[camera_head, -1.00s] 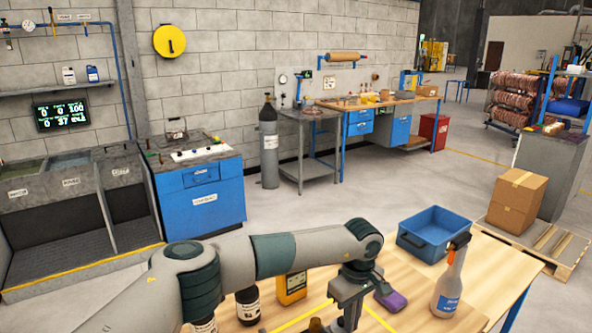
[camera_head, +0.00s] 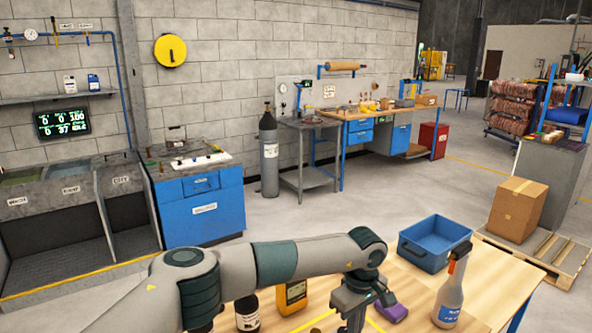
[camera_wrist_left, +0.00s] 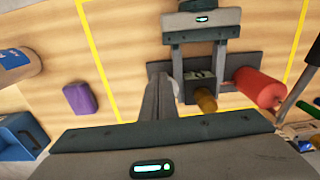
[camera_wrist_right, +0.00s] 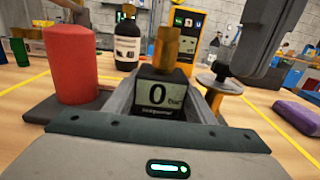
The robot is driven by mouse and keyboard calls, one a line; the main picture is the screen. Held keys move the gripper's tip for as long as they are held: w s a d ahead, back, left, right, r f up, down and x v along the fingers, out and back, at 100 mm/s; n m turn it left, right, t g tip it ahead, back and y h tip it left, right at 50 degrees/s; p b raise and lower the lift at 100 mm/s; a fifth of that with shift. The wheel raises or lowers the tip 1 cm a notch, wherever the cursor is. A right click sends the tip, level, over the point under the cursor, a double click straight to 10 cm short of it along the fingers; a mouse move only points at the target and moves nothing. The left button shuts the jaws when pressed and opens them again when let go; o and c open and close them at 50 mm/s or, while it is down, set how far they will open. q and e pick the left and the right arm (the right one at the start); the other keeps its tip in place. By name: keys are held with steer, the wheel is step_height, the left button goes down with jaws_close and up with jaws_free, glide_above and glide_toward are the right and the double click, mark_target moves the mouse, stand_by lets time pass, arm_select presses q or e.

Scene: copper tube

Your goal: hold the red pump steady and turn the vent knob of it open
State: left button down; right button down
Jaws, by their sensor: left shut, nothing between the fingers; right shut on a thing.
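The red pump shows as a red cylinder (camera_wrist_left: 260,88) on a dark base plate in the left wrist view. The red cylinder (camera_wrist_right: 72,62) stands at the left in the right wrist view. My right gripper (camera_wrist_right: 160,108) is shut on the pump's gauge block (camera_wrist_right: 158,96), which reads 0 bar and has a brass fitting (camera_wrist_right: 165,45) above it. A brass post with a grey round disc (camera_wrist_right: 218,82), apparently the vent knob, stands to the right. My left gripper (camera_wrist_left: 158,92) is shut and empty close to it; whether they touch is unclear. The head view barely shows the pump.
A purple block (camera_wrist_right: 296,115) lies on the wooden table, with a blue bin (camera_head: 437,243) and a spray bottle (camera_head: 451,292) further right. A dark bottle (camera_wrist_right: 127,42) and yellow meter (camera_wrist_right: 186,38) stand behind the pump. Yellow lines mark the tabletop.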

arm_select(q)
steer(key=shift+r, duration=2.7)
arm_select(e)
steer(key=c, duration=0.7)
jaws_free()
steer(key=shift+s+d, duration=0.1)
steer(key=shift+s+d+f, duration=0.1)
steer(key=shift+s+d, duration=0.15)
steer(key=shift+s, duration=0.2)
steer(key=v, duration=1)
steer(key=shift+s+d, duration=0.2)
steer(key=shift+s, duration=0.15)
